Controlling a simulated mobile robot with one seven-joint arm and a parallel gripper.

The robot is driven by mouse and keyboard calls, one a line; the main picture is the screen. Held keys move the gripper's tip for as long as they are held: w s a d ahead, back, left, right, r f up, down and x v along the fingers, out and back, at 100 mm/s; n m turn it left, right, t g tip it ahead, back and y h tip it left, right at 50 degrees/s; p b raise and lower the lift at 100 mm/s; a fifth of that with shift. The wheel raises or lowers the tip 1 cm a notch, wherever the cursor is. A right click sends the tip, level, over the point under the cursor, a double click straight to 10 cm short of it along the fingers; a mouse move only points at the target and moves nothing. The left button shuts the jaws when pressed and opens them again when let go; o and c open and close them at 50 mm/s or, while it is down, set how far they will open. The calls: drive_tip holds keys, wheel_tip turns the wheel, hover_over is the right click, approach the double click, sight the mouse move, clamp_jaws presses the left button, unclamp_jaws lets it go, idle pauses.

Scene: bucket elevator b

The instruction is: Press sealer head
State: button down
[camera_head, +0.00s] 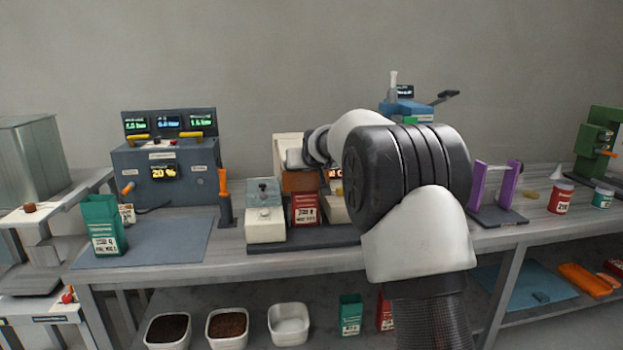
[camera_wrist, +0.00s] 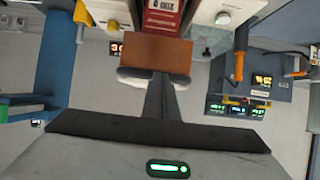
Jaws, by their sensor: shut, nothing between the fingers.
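The sealer head is most likely the brown block (camera_head: 300,181) on the cream machine at the middle of the bench. It hangs just above a red bag (camera_head: 305,208) that stands upright between two cream housings. In the wrist view, the brown block (camera_wrist: 155,52) and the red bag (camera_wrist: 163,17) lie straight ahead of the fingers. My gripper (camera_wrist: 153,76) is shut and empty, its tips at the near edge of the brown block. I cannot tell whether they touch it. In the head view, my arm hides part of the machine.
A cream box with a knob (camera_head: 264,213) stands left of the red bag. Further left are a blue-grey control cabinet (camera_head: 192,175), an orange-handled lever (camera_head: 223,195) and a green bag (camera_head: 103,225). A purple frame (camera_head: 508,187) stands right of my arm. The blue-grey mat (camera_head: 160,240) has clear room.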

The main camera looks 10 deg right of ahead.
drive_tip(key=s+f, duration=0.1)
drive_tip(key=s, duration=0.8)
drive_tip(key=shift+f+b, duration=0.25)
drive_tip(key=shift+b, duration=0.05)
drive_tip(key=shift+s, duration=0.1)
drive_tip(key=s+d+r+g, duration=0.1)
drive_tip(key=s+r+g, duration=0.2)
drive_tip(key=s, duration=1.9)
drive_tip(key=s+f+g, duration=0.2)
drive_tip(key=s+f, duration=0.1)
drive_tip(key=s, duration=0.9)
drive_tip(key=s+f+g, duration=0.2)
drive_tip(key=s+f, duration=0.2)
drive_tip(key=s, duration=0.8)
wheel_tip(320, 180, up, 21)
drive_tip(key=p, duration=2.1)
drive_tip(key=shift+w+r+p, duration=0.15)
drive_tip(key=shift+w+p, duration=0.1)
drive_tip(key=shift+p, duration=0.1)
